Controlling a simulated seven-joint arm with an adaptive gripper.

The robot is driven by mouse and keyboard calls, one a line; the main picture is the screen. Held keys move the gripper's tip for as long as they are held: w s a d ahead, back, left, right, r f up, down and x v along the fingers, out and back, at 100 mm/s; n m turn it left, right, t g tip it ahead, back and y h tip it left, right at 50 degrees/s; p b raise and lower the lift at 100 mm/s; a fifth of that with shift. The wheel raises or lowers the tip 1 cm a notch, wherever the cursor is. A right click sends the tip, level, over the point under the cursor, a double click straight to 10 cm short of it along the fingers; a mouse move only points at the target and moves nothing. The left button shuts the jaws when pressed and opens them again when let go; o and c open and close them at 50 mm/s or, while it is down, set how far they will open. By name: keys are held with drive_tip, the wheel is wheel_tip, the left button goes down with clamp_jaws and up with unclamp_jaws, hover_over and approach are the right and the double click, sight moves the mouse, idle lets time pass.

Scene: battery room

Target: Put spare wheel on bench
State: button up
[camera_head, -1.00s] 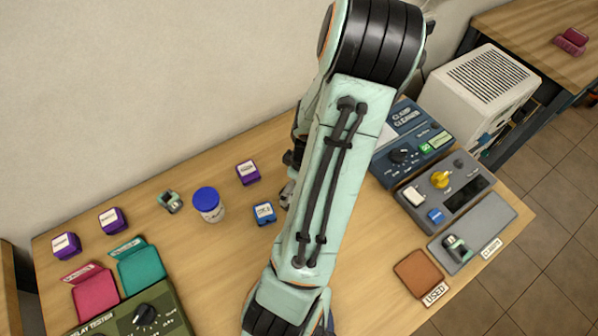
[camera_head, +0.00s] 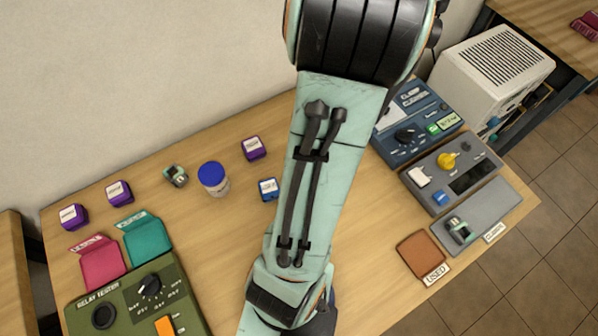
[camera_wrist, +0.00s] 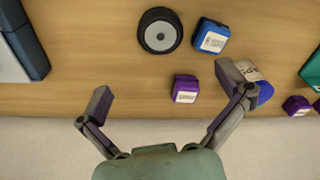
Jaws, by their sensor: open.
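A black round wheel with a pale grey hub (camera_wrist: 160,32) lies flat on the wooden bench (camera_head: 370,260), near the top middle of the wrist view. In the head view my arm hides it. My gripper (camera_wrist: 170,82) is open and empty, its two fingers spread wide. The wheel lies above the gap between the fingertips in the wrist view, apart from both.
A blue block (camera_wrist: 209,37) is right beside the wheel; a purple block (camera_wrist: 185,89) appears between the fingers. A blue-lidded jar (camera_head: 213,180) is partly behind the right finger. The clamp cleaner (camera_head: 415,125) and grey trays stand at right, a relay tester (camera_head: 130,300) front left.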

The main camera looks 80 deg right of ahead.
drive_tip(key=w+d+m+t, duration=0.1)
drive_tip(key=w+m+t, duration=0.4)
drive_tip(key=m, duration=0.7)
drive_tip(key=s+f+m+t, duration=0.1)
drive_tip(key=m+t, duration=0.1)
drive_tip(key=m, duration=0.4)
drive_tip(key=s+d+f+m+t+h, duration=0.1)
drive_tip(key=s+f+m+t, duration=0.1)
drive_tip(key=m, duration=0.4)
drive_tip(key=s+f+m+t, duration=0.1)
drive_tip(key=s+m, duration=0.1)
drive_tip(key=m, duration=0.4)
drive_tip(key=shift+s+d+f+t+h, duration=0.1)
drive_tip(key=shift+d+f+t+h, duration=0.2)
drive_tip(key=shift+t+h, duration=0.1)
drive_tip(key=s+a+f+m, duration=0.1)
drive_tip(key=f, duration=0.1)
drive_tip(key=s+a+f+m+h, duration=0.1)
drive_tip(key=s+a+f+m, duration=0.1)
drive_tip(key=s+f+m, duration=0.1)
drive_tip(key=shift+a+f+t+h, duration=0.3)
drive_tip(key=shift+a+h, duration=0.1)
drive_tip(key=shift+a+f, duration=0.1)
drive_tip(key=shift+f, duration=0.1)
drive_tip(key=shift+x, duration=3.15)
drive_tip(key=shift+r, duration=0.1)
drive_tip(key=c, duration=1.2)
